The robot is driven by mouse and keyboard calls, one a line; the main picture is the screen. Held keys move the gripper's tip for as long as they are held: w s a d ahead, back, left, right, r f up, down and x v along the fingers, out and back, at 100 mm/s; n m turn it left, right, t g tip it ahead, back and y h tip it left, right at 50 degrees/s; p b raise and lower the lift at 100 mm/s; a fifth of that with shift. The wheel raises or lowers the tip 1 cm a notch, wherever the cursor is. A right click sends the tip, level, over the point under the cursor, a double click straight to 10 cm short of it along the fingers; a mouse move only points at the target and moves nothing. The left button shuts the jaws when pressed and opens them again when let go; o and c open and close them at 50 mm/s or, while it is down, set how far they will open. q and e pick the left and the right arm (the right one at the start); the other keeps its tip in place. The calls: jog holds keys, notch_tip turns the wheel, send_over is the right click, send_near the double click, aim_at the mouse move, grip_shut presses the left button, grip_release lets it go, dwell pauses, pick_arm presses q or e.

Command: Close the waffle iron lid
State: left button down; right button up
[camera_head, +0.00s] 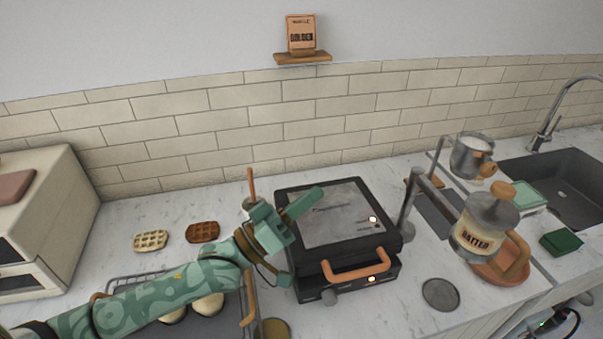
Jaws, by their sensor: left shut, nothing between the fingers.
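The waffle iron (388,245) is a black square appliance on the marble counter, right of centre. Its lid (330,222), with a grey plate on top, lies down over the base and looks level with it. I cannot tell whether a small gap remains. An orange handle (360,263) sticks out at its front. My left gripper (305,203) is shut and empty over the left part of the lid, hiding some of its left edge. I cannot tell whether it touches the lid.
A batter dispenser (476,242) on a grey stand and a metal pitcher (470,158) stand to the right. A pale waffle (150,240) and a brown waffle (202,232) lie at left. A wire rack tray (120,286) is below my left arm. A sink (560,185) is far right.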

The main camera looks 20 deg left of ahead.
pick_arm(q)
jog(key=shift+s+d+f+m+g+h+b, duration=0.15)
jog(key=shift+s+d+f+m+h+b, duration=0.3)
jog(key=shift+f+m, duration=0.3)
jog(key=shift+s+d+f+m+g+h+b, duration=0.1)
jog(key=shift+s+d+f+m+h+b, duration=0.1)
jog(key=shift+s+f+m+b, duration=0.5)
jog(key=shift+s+d+f+m+g+h+b, duration=0.2)
jog(key=shift+d+f+m+h+b, duration=0.2)
jog(key=shift+f, duration=0.6)
